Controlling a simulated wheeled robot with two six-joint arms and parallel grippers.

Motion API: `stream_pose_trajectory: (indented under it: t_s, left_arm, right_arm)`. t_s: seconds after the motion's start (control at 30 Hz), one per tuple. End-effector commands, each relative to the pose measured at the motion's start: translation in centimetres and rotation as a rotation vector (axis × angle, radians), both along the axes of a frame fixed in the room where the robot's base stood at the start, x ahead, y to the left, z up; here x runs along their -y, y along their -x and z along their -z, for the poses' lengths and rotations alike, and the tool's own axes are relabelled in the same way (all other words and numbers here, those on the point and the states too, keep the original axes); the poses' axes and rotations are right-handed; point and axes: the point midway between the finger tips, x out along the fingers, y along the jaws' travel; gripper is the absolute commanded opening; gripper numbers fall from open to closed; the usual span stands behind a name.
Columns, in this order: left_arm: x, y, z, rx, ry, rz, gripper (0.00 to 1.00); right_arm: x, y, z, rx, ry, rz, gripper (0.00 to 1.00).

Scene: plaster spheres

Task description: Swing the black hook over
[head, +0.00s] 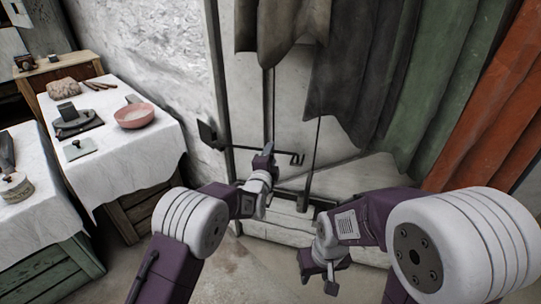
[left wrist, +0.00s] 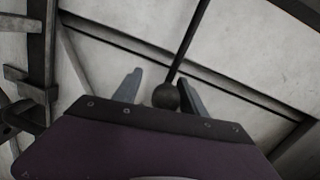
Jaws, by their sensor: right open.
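The black hook (head: 285,153) is a thin dark bar reaching right from the upright frame edge in the head view, with a bent end. My left gripper (head: 267,152) is at the bar and hides part of it. In the left wrist view its two fingers (left wrist: 160,88) are apart. A dark ball (left wrist: 166,96) on a thin rod shows between them, nearer the right finger, with a gap to the left finger. I cannot tell whether the ball belongs to the hook. My right gripper (head: 322,278) is open and low, away from the hook.
Dark, green and orange cloths (head: 505,95) hang at the right. A pale ledge (head: 290,220) lies below the hook. At the left, a cloth-covered table (head: 110,165) carries a pink bowl (head: 134,116) and small items. Bare floor shows between the table and my arms.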

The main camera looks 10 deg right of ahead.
Motion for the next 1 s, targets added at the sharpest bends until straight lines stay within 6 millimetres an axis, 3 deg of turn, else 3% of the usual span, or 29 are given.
stream_pose_trajectory:
  t_s: [0.27,0.57,0.6,0.7,1.0]
  left_arm:
    - [-0.1,0.2,-0.3,0.003,0.002,-0.001,0.49]
    - [-1.8,4.5,-1.1,0.0,-0.001,0.001,0.49]
    - [-1.9,5.0,-0.2,0.004,0.003,0.001,0.49]
    - [-2.5,6.3,-0.2,0.004,0.003,0.0,0.49]
    - [-3.3,8.4,-0.9,0.002,0.002,0.0,0.49]
  right_arm:
    - [0.0,0.0,-0.3,0.0,0.0,0.0,0.41]
    - [0.0,0.0,-2.6,0.0,0.0,0.0,0.41]
    - [0.0,0.0,-0.6,0.001,0.0,0.0,0.41]
    - [0.0,0.0,0.7,-0.001,0.0,0.0,0.41]
    - [0.0,0.0,2.0,0.0,0.0,0.0,0.41]
